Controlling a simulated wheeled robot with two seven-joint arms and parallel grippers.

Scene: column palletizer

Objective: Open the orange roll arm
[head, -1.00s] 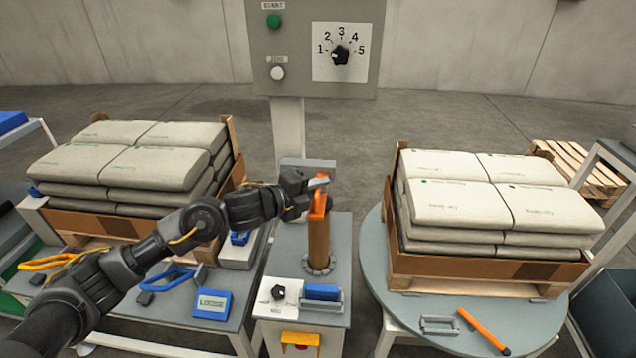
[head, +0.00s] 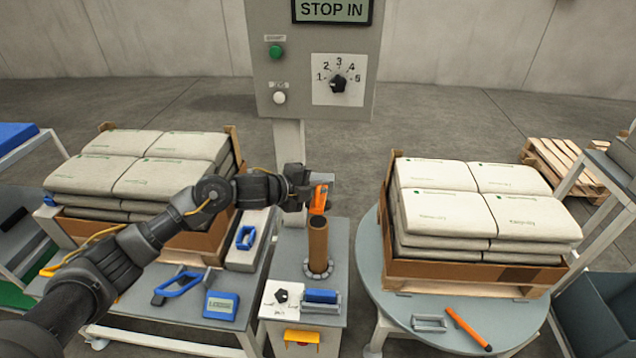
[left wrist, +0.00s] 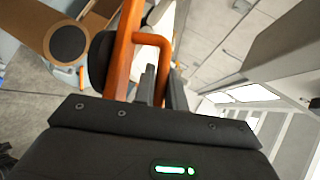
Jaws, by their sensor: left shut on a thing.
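The orange roll arm (head: 319,199) shows in the head view just behind and above the top of an upright brown roll (head: 318,244). The roll's round top is uncovered. My left gripper (head: 308,191) is shut on the orange roll arm. In the left wrist view the orange arm (left wrist: 126,50) has a side handle, and my left fingers (left wrist: 160,86) are at this handle. The brown roll with its dark round end (left wrist: 68,43) stands apart to the left there. My right gripper is in neither view.
A control box (head: 262,62) with a dial stands behind, its display reading "STOP IN". Bag stacks stand left (head: 160,160) and right (head: 470,205), the right one on a round turntable (head: 385,320). Blue-handled tools (head: 180,284) and an orange marker-like stick (head: 467,328) lie nearby.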

